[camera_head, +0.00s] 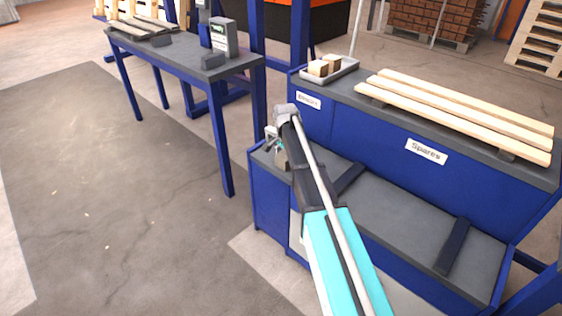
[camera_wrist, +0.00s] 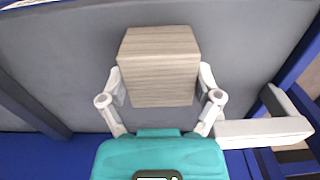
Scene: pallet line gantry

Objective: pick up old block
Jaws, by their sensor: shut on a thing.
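The old block (camera_wrist: 160,62) is a grey-brown wooden cube with visible grain, in the upper middle of the wrist view. My gripper (camera_wrist: 161,88) has a finger on each side of it and is shut on it. In the head view, my gripper (camera_head: 273,143) is at the left end of the bench's lower grey shelf (camera_head: 390,215). The block (camera_head: 281,158) shows there partly, below the gripper and beside my arm. I cannot tell whether it touches the shelf.
A grey tray (camera_head: 346,68) with pale blocks (camera_head: 318,68) stands on the upper bench, beside long planks (camera_head: 465,112) above a "Spares" label (camera_head: 426,151). Dark bars (camera_head: 453,246) cross the lower shelf. A blue-legged table (camera_head: 185,58) stands left. The floor (camera_head: 110,190) at left is clear.

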